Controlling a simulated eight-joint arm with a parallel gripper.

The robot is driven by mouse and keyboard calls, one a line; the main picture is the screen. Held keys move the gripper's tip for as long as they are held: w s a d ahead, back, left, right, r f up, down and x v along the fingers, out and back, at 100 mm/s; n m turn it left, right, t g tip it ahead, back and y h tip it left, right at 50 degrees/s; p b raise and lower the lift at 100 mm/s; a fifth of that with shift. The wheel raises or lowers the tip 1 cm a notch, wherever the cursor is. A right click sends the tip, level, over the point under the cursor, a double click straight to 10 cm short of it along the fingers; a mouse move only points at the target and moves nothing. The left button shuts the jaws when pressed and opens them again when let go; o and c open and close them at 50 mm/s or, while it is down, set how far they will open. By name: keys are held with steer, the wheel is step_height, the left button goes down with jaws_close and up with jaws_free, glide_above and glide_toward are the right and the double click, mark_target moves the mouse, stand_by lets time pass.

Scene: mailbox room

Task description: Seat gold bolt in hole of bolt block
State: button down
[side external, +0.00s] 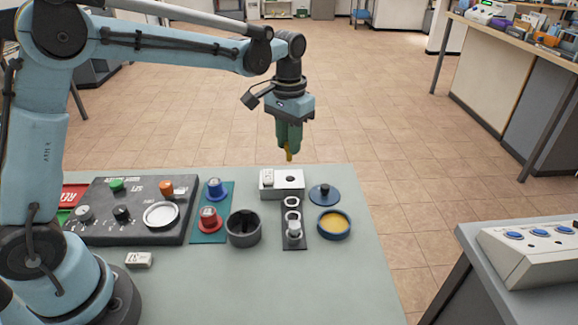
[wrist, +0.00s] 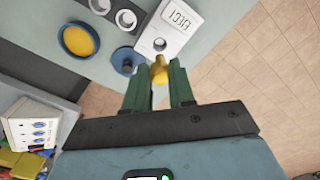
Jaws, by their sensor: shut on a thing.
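The gold bolt (wrist: 159,71) is held between the green fingers of my gripper (wrist: 160,80), which is shut on it. In the side view the bolt (side external: 289,155) points down from my gripper (side external: 289,145), in the air above the back edge of the table. The white bolt block (side external: 291,183) sits on the table below, with a dark round hole in its top. In the wrist view the block (wrist: 172,28) lies just beyond the bolt, and its hole shows near the bolt's tip. The bolt appears apart from the block.
A blue lid (side external: 322,195) and a blue dish with yellow contents (side external: 333,224) stand right of the block. A dark plate with rings (side external: 293,235) is in front. A grey cup (side external: 243,228), blue and red knobs and a control panel (side external: 120,205) are left. The table's front is mostly clear.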

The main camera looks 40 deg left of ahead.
mark_target(290, 161)
steer(key=shift+w+f, duration=0.1)
steer(key=shift+f, duration=2.15)
steer(key=shift+f, duration=0.45)
steer(key=shift+f, duration=0.35)
steer(key=shift+f, duration=0.35)
steer(key=c, duration=0.9)
jaws_free()
steer(key=shift+o, duration=0.6)
steer(key=shift+o, duration=0.7)
